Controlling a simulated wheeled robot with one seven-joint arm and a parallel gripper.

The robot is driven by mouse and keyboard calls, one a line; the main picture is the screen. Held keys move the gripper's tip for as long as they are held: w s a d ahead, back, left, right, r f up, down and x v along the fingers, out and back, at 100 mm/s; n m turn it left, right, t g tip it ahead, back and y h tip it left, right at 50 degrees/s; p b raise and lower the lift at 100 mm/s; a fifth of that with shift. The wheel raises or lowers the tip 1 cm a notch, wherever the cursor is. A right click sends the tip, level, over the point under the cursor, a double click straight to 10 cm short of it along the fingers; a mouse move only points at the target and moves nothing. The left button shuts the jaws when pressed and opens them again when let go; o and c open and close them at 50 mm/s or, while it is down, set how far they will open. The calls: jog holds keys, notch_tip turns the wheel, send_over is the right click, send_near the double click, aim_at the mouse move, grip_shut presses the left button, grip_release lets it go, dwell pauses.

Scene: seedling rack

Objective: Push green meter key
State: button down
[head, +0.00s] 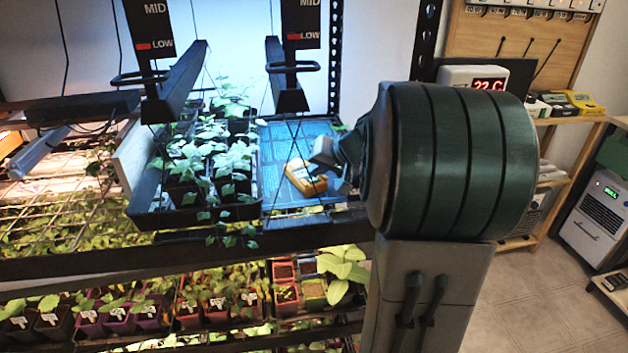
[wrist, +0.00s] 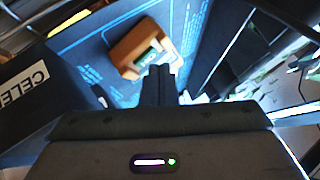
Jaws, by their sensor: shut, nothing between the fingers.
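The meter (head: 305,178) is a small yellow-orange device lying on a blue printed mat (head: 290,140) on the rack shelf. In the wrist view the meter (wrist: 146,48) is orange-brown with a green patch (wrist: 148,57) on its face, partly hidden by my fingers. My gripper (wrist: 158,72) is shut and empty, its fingertips at the near edge of the meter and over or beside the green patch. In the head view my gripper (head: 325,155) is above the meter's right side. I cannot tell whether the fingertips touch it.
A black tray of seedlings (head: 150,208) stands left of the mat. Two black hanging lamp fixtures (head: 287,90) come down above the shelf. A dark box with white lettering (wrist: 40,95) is at the left in the wrist view. More potted seedlings (head: 120,318) fill the shelf below.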

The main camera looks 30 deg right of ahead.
aim_at(317, 181)
jog(key=shift+s+a+f+b, duration=0.15)
jog(key=shift+s+f+b, duration=0.1)
jog(key=shift+f+b, duration=0.55)
dwell(0.4)
jog(key=shift+r, duration=0.1)
dwell(0.4)
jog(key=shift+w+r, duration=0.2)
jog(key=shift+w, duration=0.05)
jog(key=shift+r, duration=0.15)
jog(key=shift+w+r+p, duration=0.15)
jog(key=shift+r+p, duration=0.45)
jog(key=shift+p, duration=0.05)
jog(key=shift+r+p, duration=1.05)
jog(key=shift+r, duration=1)
jog(key=shift+d, duration=0.2)
jog(key=shift+r, duration=0.15)
